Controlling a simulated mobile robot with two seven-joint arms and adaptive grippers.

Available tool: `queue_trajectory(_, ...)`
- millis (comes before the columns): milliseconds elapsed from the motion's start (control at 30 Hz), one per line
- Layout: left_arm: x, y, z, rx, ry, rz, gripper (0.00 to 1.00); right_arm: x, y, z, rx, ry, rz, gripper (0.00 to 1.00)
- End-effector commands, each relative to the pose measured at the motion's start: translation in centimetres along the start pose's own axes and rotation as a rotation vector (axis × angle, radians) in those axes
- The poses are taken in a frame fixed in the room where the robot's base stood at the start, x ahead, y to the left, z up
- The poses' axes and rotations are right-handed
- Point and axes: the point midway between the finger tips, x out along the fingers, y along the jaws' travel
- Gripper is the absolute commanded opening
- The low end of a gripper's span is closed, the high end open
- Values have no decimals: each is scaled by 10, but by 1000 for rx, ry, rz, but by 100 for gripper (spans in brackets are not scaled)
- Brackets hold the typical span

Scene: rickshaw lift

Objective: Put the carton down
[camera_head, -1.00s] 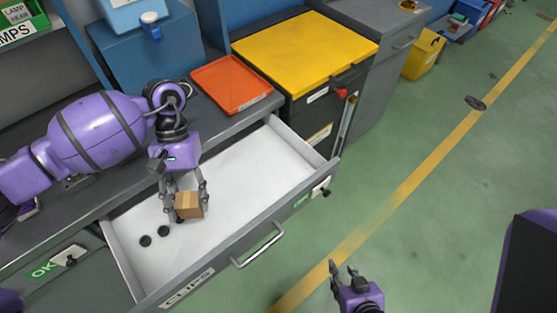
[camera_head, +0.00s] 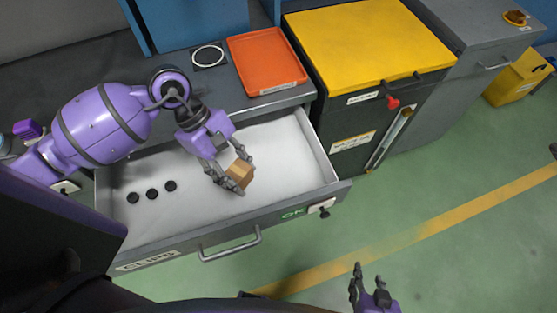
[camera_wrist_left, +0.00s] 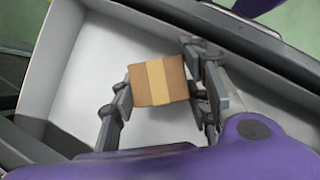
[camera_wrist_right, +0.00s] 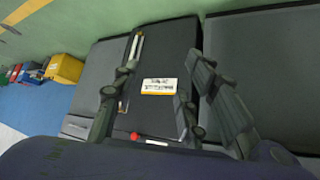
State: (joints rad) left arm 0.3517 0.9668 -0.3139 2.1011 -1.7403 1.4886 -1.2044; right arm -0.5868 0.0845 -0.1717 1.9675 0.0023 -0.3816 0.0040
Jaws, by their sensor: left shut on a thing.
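The carton (camera_head: 240,173) is a small brown box with a paler tape stripe. My left gripper (camera_head: 233,175) is shut on it, over the right part of the open white drawer (camera_head: 290,150). In the left wrist view the carton (camera_wrist_left: 158,82) sits between the two fingers, with the drawer floor behind it. I cannot tell whether the carton touches the floor. My right gripper (camera_head: 369,280) is open and empty over the green floor, in front of the drawer. In the right wrist view its fingers (camera_wrist_right: 150,100) are spread apart.
Several black discs (camera_head: 152,194) lie in the left part of the drawer. An orange tray (camera_head: 268,65) and a round white ring mark (camera_head: 208,56) are on the counter behind. A yellow-topped cabinet (camera_head: 365,45) stands to the right. The drawer's front has a handle (camera_head: 230,247).

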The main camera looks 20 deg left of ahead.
Motion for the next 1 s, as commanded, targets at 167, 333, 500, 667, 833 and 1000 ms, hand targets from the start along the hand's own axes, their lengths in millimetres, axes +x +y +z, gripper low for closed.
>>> queue_trajectory(167,-19,-20,-10,-426,0,239,15,4,2,11,8,-6,9,40)
queue_trajectory(333,-43,-28,-10,-686,1,394,15,7,4,16,7,-7,15,40)
queue_trajectory(500,-56,-31,-9,-801,-1,461,15,9,5,13,4,0,15,40)
queue_trajectory(667,-48,-18,-6,-822,-4,472,15,13,5,16,-1,0,13,40)
queue_trajectory(833,-26,8,0,-820,-5,471,15,22,4,35,-8,-26,10,40)
queue_trajectory(1000,-5,34,6,-822,-5,468,15,32,3,58,-17,-58,8,40)
